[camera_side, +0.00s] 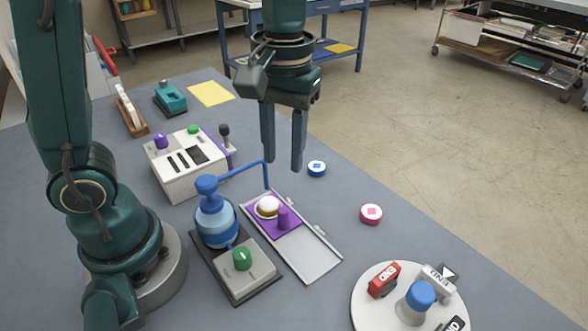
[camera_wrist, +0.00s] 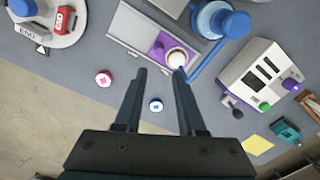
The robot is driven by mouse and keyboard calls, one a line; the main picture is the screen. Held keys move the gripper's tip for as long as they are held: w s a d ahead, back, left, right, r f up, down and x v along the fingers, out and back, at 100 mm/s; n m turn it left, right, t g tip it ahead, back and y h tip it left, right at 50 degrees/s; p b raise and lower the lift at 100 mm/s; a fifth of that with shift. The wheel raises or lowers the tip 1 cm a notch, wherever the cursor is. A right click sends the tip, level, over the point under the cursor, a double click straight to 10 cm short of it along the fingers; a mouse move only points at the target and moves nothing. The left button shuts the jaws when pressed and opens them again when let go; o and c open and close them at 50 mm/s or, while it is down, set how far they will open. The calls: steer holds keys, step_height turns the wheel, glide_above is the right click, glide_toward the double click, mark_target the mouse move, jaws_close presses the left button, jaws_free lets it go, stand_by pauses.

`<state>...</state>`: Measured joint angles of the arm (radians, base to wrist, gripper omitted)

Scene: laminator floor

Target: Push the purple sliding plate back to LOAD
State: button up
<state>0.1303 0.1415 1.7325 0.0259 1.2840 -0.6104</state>
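The purple sliding plate (camera_side: 279,223) sits on the far end of a pale grey track (camera_side: 312,262), under the end of a blue bent tube. It bears a purple upright knob (camera_side: 283,217) and a white dome (camera_side: 268,206) on a tan ring. In the wrist view the purple plate (camera_wrist: 160,41) lies beyond my fingertips. My gripper (camera_side: 283,168) hangs above the table, behind the plate in the side view, with fingers apart and nothing between them. Its open fingers also show in the wrist view (camera_wrist: 159,72). No LOAD mark is readable.
A blue pump bottle (camera_side: 215,222) and a grey box with a green knob (camera_side: 242,259) stand left of the track. A white control box (camera_side: 188,163) stands behind. Blue (camera_side: 317,168) and pink (camera_side: 371,213) discs lie right. A round white turntable (camera_side: 365,310) is at the front right.

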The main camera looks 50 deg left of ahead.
mark_target(284, 210)
step_height(284, 210, down, 13)
steer(key=shift+f, duration=0.1)
stand_by(0.4)
jaws_close()
stand_by(1.4)
